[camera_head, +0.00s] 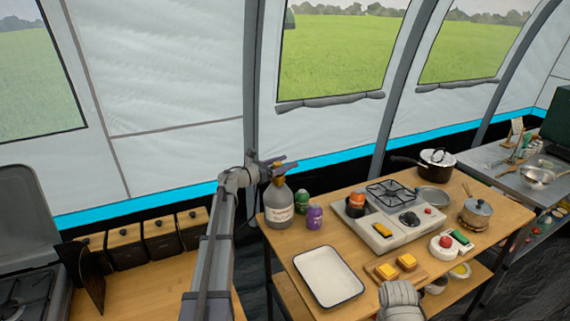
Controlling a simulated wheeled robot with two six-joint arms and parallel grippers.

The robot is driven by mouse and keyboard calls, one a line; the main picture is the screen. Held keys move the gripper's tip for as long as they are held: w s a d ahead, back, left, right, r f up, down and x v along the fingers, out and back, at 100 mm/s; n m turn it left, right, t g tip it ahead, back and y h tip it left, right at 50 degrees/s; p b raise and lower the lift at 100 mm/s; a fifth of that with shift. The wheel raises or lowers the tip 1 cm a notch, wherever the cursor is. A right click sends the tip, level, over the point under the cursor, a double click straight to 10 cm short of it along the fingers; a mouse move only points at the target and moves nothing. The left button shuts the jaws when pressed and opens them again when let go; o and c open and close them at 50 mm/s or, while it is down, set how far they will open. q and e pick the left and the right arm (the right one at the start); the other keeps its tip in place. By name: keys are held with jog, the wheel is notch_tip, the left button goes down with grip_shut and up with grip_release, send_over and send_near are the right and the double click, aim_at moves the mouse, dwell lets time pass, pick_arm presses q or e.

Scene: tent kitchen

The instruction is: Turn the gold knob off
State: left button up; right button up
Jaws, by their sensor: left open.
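A grey gas bottle (279,209) with a white label stands upright at the left end of the wooden table. My left arm reaches up from the bottom, and its gripper (276,163) is open at the top of the bottle.
Green (302,201) and purple (314,216) cans stand just right of the bottle. A white tray (327,277) lies in front. Dark-fronted boxes (160,237) line the left counter.

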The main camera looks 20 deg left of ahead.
aim_at(274, 167)
pick_arm(q)
jog(key=v, duration=0.7)
jog(key=shift+s+a, duration=0.2)
jog(key=shift+s, duration=0.15)
jog(key=shift+f, duration=0.1)
